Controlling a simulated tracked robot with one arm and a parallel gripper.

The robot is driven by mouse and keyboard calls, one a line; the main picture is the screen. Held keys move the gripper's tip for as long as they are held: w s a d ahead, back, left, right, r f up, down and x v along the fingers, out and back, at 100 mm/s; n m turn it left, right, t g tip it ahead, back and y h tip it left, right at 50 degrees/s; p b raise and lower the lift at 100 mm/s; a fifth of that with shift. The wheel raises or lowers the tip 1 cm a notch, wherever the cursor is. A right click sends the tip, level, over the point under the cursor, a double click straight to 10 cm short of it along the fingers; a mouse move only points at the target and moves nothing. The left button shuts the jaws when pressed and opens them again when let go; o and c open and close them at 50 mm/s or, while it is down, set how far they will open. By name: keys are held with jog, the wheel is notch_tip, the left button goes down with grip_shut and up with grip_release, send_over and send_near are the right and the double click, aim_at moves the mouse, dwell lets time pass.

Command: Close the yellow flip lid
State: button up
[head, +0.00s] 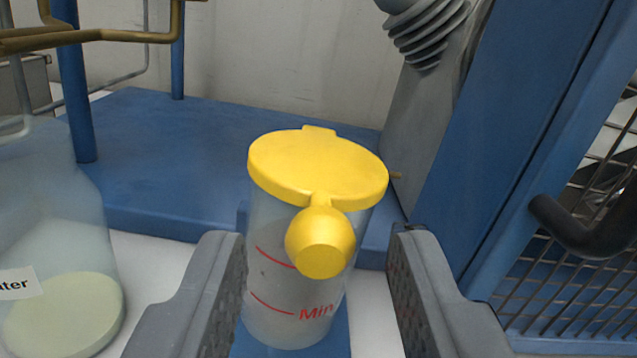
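The yellow flip lid (316,166) lies roughly flat over the mouth of a translucent container (278,300). A small tab shows at the lid's far edge, and a round yellow knob (321,243) juts from its near edge. I cannot tell whether the lid is fully seated on the rim. The container stands upright and bears red level lines and the word "Min". My gripper (316,240) is open, with one grey finger left and one right of the container. Gaps show between the fingers and the lid and knob. The knob hides part of the container's front.
A clear bottle (55,240) with a label ending in "ter" stands at the left. Brass-coloured pipes (90,36) cross the upper left near a blue post (73,90). A blue panel with wire mesh and a dark handle (590,228) is close on the right.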

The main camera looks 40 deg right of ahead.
jog(key=shift+x, duration=0.95)
grip_shut()
jog(key=shift+r, duration=0.15)
